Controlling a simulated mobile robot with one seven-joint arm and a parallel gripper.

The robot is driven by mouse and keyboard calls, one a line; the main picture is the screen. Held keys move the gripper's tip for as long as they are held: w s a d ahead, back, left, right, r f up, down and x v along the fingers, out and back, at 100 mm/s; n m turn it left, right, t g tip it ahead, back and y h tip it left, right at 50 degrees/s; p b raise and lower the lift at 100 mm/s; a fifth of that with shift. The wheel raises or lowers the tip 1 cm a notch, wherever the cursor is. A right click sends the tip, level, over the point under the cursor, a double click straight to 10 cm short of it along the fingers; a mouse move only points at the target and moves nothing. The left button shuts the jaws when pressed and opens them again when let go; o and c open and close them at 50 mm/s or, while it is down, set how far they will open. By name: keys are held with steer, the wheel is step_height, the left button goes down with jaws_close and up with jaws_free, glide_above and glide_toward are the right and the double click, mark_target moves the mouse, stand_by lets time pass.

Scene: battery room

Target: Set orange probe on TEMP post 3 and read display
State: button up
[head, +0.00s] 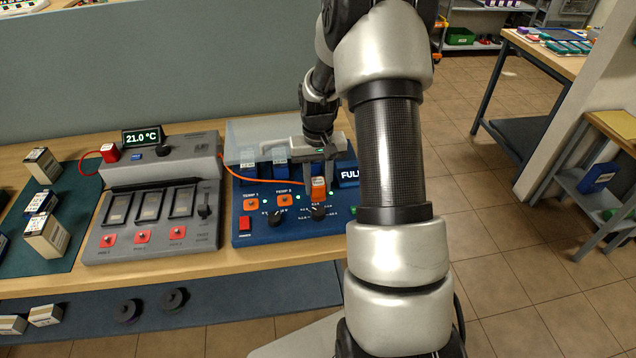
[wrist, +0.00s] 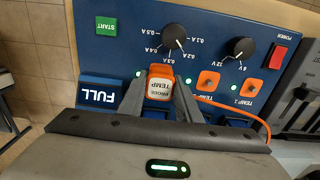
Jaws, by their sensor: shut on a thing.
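My gripper (head: 319,180) is shut on the orange probe (head: 319,190), over the right end of the row of orange TEMP posts on the blue panel (head: 262,233). The wrist view shows the probe (wrist: 160,86) between both fingers, its white TEMP label facing the camera. TEMP 1 (head: 250,204) and TEMP 2 (head: 284,200) are bare, to the left of the probe in the head view. TEMP post 3 is hidden by the probe; I cannot tell whether the probe touches it. The display (head: 142,138) reads 21.0 °C.
An orange cable (head: 237,176) runs from the probe toward the grey test unit (head: 150,200). A blue FULL sign (head: 349,174) stands right beside my gripper. White boxes (head: 46,235) stand at the left.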

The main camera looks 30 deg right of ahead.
mark_target(318, 181)
steer(key=shift+f+b, duration=0.45)
steer(key=shift+f, duration=0.2)
steer(key=o, duration=0.9)
steer(key=shift+r, duration=0.1)
steer(key=shift+r+p, duration=3.5)
steer(key=shift+r, duration=1.95)
